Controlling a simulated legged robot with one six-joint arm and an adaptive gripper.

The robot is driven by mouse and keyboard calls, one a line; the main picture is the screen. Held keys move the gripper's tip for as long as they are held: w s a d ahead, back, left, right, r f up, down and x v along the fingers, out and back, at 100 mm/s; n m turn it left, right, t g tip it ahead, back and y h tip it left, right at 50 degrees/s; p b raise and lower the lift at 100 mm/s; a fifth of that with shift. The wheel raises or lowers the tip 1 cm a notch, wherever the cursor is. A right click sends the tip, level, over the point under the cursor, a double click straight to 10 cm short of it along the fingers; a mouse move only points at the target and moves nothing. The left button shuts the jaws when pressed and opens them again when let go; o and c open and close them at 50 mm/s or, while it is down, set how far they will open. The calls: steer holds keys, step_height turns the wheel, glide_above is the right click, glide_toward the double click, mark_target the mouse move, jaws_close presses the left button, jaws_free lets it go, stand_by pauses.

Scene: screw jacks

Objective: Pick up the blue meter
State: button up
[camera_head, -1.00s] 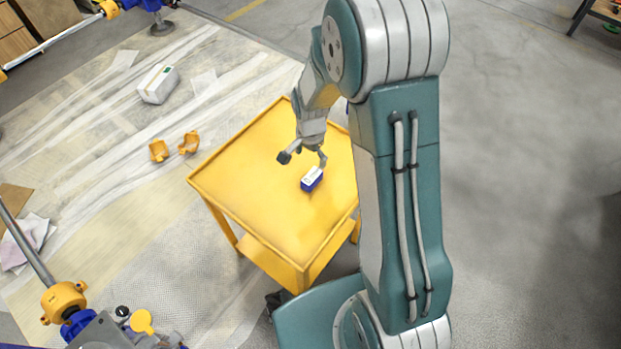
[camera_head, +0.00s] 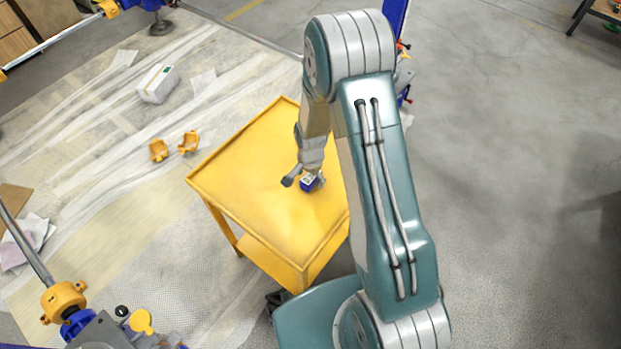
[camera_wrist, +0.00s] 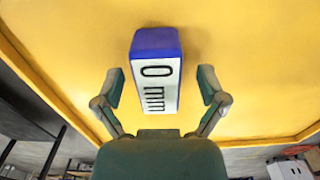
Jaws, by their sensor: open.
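The blue meter (camera_head: 308,184) is a small blue block with a white face, resting on the yellow table (camera_head: 245,215). In the wrist view the meter (camera_wrist: 158,80) shows a white display reading "0 mm". My gripper (camera_head: 304,181) is low over the table at the meter. In the wrist view its two fingers (camera_wrist: 160,88) are open, one on each side of the meter, with yellow surface showing between each finger and the block. The far side of the meter is partly hidden by a finger in the head view.
The yellow tabletop around the meter is otherwise clear. On the floor to the left lie two orange clamp pieces (camera_head: 173,147) and a white box (camera_head: 158,83). A blue post (camera_head: 396,18) stands behind my arm.

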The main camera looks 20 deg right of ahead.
jaws_close()
steer(key=shift+r, duration=0.55)
steer(key=r, duration=0.2)
steer(key=shift+s+d+r, duration=0.15)
steer(key=shift+d+r, duration=0.05)
steer(key=shift+r, duration=0.2)
steer(key=s+d+r, duration=0.8)
steer(key=s+r, duration=0.1)
steer(key=s, duration=0.2)
